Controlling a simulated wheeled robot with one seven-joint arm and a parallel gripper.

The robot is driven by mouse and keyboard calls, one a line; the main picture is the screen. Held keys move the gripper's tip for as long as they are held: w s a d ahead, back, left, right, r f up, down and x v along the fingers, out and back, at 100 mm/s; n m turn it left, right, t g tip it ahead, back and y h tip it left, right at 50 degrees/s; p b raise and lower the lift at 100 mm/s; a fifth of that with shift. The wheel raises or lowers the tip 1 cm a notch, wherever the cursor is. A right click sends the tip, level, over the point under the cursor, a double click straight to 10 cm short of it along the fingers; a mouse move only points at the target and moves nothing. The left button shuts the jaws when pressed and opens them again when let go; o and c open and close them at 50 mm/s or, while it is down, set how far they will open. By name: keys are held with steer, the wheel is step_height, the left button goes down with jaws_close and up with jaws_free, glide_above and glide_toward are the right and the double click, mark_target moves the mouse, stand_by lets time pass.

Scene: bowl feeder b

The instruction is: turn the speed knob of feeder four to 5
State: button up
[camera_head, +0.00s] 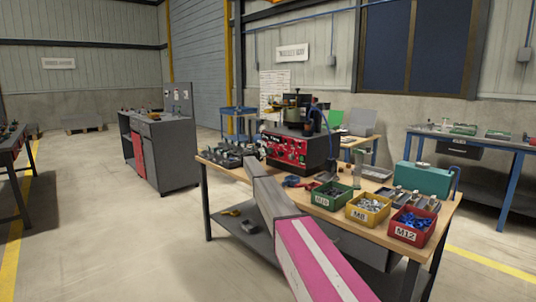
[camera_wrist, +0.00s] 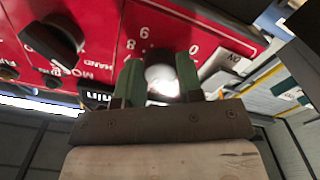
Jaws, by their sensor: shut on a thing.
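The feeder (camera_head: 297,115) stands on the wooden bench with a red control panel (camera_head: 284,149) on its front. In the wrist view the red panel (camera_wrist: 95,30) fills the top, its lettering upside down. A round knob (camera_wrist: 160,76) with a bright glare on it sits between the two green fingers of my gripper (camera_wrist: 159,78), which is shut on it. White scale digits show around the knob. I cannot read which digit it points to. In the head view my grey and pink arm reaches to the panel; the gripper tip is hidden or too small to tell.
Another black knob (camera_wrist: 55,42) and small labelled controls lie left of the gripper in the wrist view. On the bench, a green bin (camera_head: 331,197), a yellow bin (camera_head: 367,211) and a red bin (camera_head: 412,226) stand right of my arm. A teal box (camera_head: 427,179) stands behind.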

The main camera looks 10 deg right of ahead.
steer(key=shift+s, duration=0.1)
stand_by(0.4)
steer(key=o, duration=0.9)
steer(key=shift+o, duration=0.2)
steer(key=shift+a, duration=0.1)
steer(key=v, duration=1)
steer(key=shift+s+a, duration=0.2)
steer(key=shift+a, duration=0.05)
steer(key=shift+a, duration=0.1)
